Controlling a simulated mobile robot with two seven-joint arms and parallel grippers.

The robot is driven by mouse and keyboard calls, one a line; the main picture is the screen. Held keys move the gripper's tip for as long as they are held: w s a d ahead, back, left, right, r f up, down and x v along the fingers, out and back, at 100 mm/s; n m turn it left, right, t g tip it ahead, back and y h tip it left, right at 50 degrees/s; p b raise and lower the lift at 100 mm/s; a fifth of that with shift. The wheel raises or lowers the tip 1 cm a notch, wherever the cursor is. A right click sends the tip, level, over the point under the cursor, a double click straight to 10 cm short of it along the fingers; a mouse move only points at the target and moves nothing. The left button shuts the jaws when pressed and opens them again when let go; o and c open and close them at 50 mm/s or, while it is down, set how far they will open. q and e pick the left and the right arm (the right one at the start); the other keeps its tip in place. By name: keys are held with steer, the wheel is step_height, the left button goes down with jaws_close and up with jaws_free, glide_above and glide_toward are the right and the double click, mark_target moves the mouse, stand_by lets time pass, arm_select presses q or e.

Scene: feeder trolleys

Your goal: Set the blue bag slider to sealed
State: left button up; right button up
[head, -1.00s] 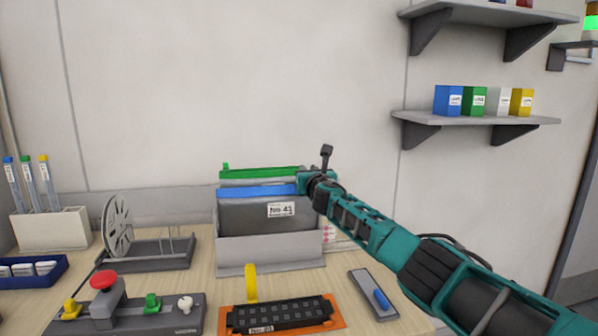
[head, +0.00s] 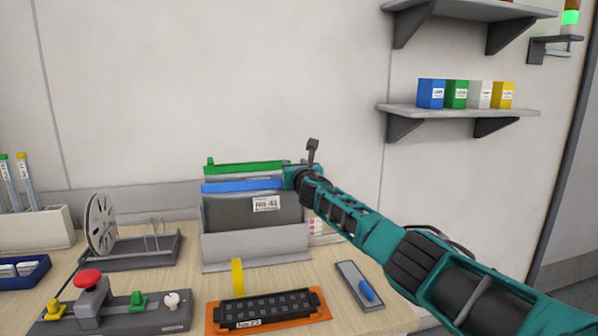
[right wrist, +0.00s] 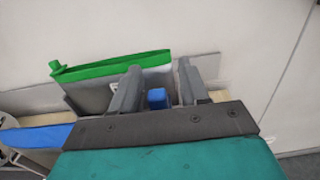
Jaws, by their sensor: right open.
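The blue bag is a dark grey pouch (head: 235,212) with a blue strip (head: 243,185) along its top and a label "No 41". It stands upright in a light grey holder (head: 255,247). The blue strip also shows at the left of the right wrist view (right wrist: 38,136). My right gripper (head: 296,176) is at the strip's right end, its fingers hardly visible in the head view. In the right wrist view the gripper (right wrist: 160,80) is open, with a small blue block, apparently the slider (right wrist: 157,98), between its fingers. Contact cannot be told. My left gripper is not in view.
A bag with a green strip (head: 245,168) stands just behind the blue one. A reel (head: 100,225) stands left. Shelves are on the wall.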

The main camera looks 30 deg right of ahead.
steer(key=shift+r+p+v, duration=0.2)
steer(key=shift+p+v, duration=0.95)
steer(key=shift+v, duration=0.05)
steer(key=v, duration=1)
steer(key=shift+s, duration=0.25)
steer(key=shift+f, duration=0.1)
